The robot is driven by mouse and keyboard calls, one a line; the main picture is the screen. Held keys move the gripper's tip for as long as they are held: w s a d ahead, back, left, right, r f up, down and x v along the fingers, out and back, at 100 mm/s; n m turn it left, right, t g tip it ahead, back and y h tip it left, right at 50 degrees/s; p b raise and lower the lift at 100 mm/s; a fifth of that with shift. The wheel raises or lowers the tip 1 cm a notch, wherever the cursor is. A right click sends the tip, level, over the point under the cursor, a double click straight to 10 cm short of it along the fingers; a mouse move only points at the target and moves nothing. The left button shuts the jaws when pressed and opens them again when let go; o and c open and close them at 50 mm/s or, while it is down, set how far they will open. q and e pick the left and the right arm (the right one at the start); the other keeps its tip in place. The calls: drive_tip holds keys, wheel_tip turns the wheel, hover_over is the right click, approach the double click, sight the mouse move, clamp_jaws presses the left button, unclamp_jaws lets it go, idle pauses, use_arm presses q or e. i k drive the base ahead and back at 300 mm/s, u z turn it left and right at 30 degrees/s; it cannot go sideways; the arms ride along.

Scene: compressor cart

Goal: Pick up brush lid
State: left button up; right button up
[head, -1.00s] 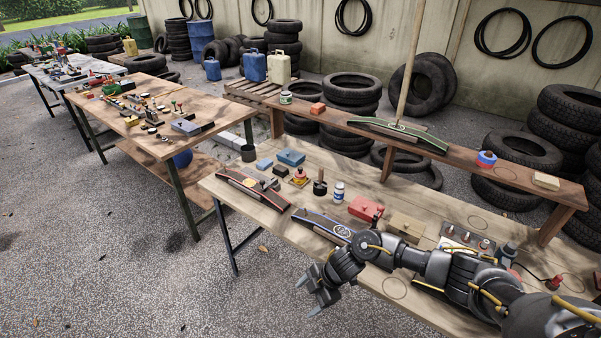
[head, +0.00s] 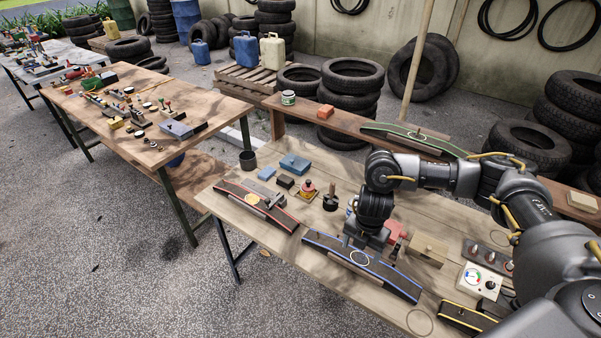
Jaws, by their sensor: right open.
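I cannot tell for certain which thing is the brush lid. A small black piece with an upright knob (head: 331,201) stands on the near wooden table, left of my right gripper. My right gripper (head: 368,248) points down, open, over the blue-edged curved board (head: 395,278); I cannot tell whether it touches the board. My right wrist mostly hides a small white and blue bottle (head: 350,208) behind it. A white jar with a dark lid (head: 288,97) stands on the raised shelf. My left gripper is out of view.
A red-edged curved board (head: 257,204), a red-knobbed piece (head: 308,190), a blue box (head: 294,163) and a black cup (head: 248,160) are to the left. A wooden box (head: 428,250) and a gauge panel (head: 480,281) are to the right. The table's front edge is close.

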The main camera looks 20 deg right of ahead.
sight(308, 187)
drive_tip(key=i, duration=1.35)
